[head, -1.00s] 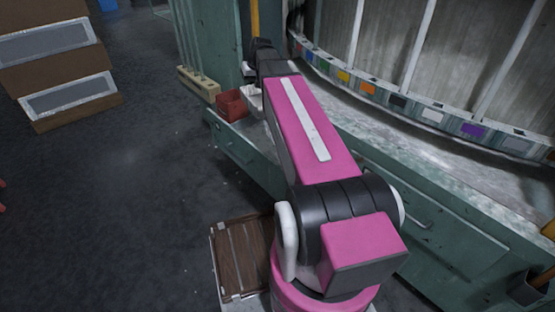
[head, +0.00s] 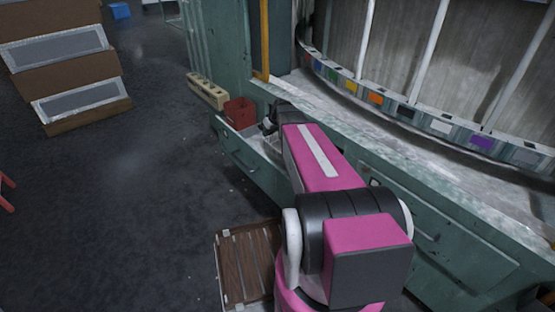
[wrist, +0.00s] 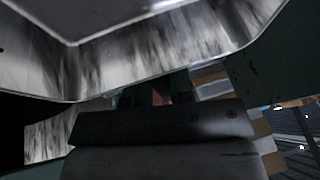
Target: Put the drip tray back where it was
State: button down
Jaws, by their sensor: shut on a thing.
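The drip tray (wrist: 170,45) is a shiny, streaked grey metal pan with a bent rim. It fills the top of the wrist view, close to the camera and tilted across it. My gripper (wrist: 160,105) is shut on the tray; its dark body spans the bottom of the wrist view, and the exact contact is hard to make out. In the head view my gripper (head: 268,126) is low by the green cabinet's front edge, beside the red bin (head: 240,112). My arm hides most of the tray there.
The green cabinet (head: 420,215) runs along the right, its ledge under a curved rail of coloured labels (head: 400,110). A cream block with holes (head: 207,91) sits behind the red bin. A slatted wooden crate (head: 248,262) is at the front.

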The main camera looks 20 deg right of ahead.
aim_at(276, 134)
notch_tip(276, 134, down, 9)
jog(key=shift+f, duration=0.1)
dwell(0.4)
jog(key=c, duration=1)
grip_release()
jog(key=v, duration=1.2)
